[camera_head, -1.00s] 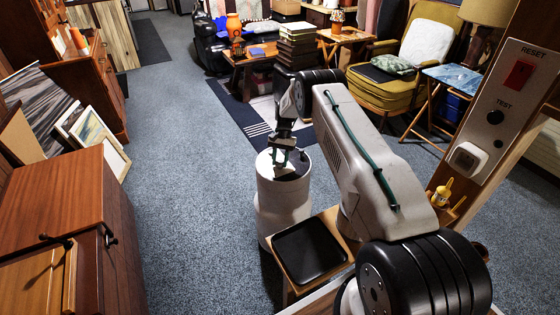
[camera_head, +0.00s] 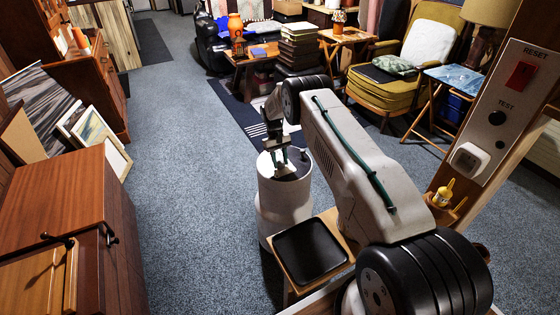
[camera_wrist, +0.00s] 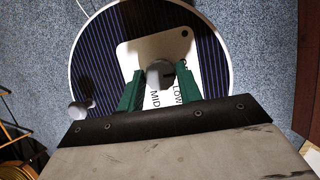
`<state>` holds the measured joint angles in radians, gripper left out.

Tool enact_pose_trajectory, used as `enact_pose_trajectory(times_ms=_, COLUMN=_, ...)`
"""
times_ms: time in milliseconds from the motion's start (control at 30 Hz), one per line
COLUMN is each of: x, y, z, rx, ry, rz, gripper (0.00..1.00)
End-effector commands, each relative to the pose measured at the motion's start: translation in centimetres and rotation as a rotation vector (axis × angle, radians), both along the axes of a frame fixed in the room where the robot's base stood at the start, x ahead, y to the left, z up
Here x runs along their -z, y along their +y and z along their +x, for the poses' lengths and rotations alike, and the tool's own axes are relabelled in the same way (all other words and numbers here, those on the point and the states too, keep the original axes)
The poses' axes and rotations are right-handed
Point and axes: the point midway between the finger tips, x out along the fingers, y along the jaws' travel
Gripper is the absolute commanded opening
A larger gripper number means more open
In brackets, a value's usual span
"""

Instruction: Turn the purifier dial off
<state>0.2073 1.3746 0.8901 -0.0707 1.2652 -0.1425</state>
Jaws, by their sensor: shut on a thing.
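The purifier (camera_head: 284,205) is a white upright cylinder on the carpet, with a dark slatted top. In the wrist view its top (camera_wrist: 97,58) bears a white label plate (camera_wrist: 140,50) that reads LOW and MID; other markings are hidden behind my gripper. The dial (camera_wrist: 160,72) is a grey round knob on that plate. My gripper (camera_wrist: 161,80) points down with its green fingers on either side of the dial, shut on it. My gripper also shows above the purifier in the head view (camera_head: 281,157), where the dial is hard to make out.
A small grey rounded thing (camera_wrist: 82,109) sits at the purifier's rim. A stool with a black seat (camera_head: 310,250) stands close to the purifier's right front. A wooden cabinet (camera_head: 60,205) is at left; open carpet (camera_head: 195,180) lies between. A RESET/TEST panel (camera_head: 505,110) is at right.

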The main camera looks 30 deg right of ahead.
Motion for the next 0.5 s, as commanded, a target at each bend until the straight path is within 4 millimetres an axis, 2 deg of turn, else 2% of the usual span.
enact_pose_trajectory(times_ms=500, x=-0.05, y=0.0, z=0.06, rx=-0.043, ry=-0.002, rz=0.0, gripper=0.12)
